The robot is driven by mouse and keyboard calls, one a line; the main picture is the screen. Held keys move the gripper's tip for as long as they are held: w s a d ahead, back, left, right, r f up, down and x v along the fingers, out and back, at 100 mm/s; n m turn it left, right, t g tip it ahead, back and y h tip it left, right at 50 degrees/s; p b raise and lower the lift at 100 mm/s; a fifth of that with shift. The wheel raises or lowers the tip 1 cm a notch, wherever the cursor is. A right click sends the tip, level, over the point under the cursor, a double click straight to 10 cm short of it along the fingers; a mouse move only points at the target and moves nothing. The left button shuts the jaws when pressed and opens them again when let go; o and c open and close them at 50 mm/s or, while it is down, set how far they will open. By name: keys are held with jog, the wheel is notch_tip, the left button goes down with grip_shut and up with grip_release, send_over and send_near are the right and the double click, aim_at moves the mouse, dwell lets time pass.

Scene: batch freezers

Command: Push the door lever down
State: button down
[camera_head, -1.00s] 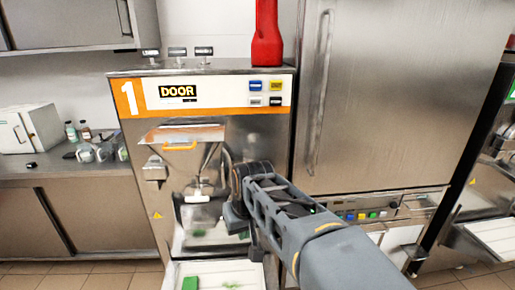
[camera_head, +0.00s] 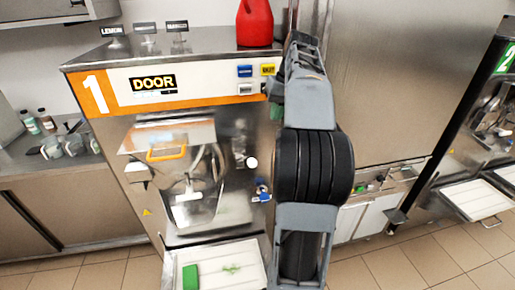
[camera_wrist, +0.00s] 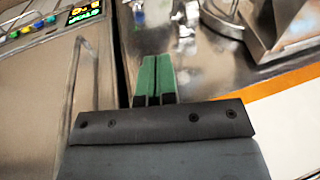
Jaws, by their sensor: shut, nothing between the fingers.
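Machine 1 (camera_head: 140,205) has a steel front door with an orange handle (camera_head: 166,153). A white ball knob (camera_head: 252,162) shows on the door's right side, probably the end of the door lever; its shaft is hard to make out. A small blue handle (camera_head: 262,196) sits below it. My gripper shows in the wrist view with two green fingers (camera_wrist: 155,60) shut together and empty. They are over the machine's steel surface near its side edge, apart from the knob as far as I can tell. In the head view my arm rises right of the knob and mostly hides the gripper.
A red jug (camera_head: 254,24) stands on top of the machine. A white tray (camera_head: 250,262) with a green block (camera_head: 190,277) juts out below the door. A tall steel cabinet (camera_head: 390,90) stands close on the right. The tiled floor in front is partly clear.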

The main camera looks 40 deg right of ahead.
aim_at(248, 161)
jog(key=a+x, duration=0.2)
jog(key=x, duration=1)
jog(key=shift+s+a+f, duration=0.15)
jog(key=shift+s+a, duration=0.2)
jog(key=shift+a, duration=0.1)
jog(key=shift+f, duration=0.1)
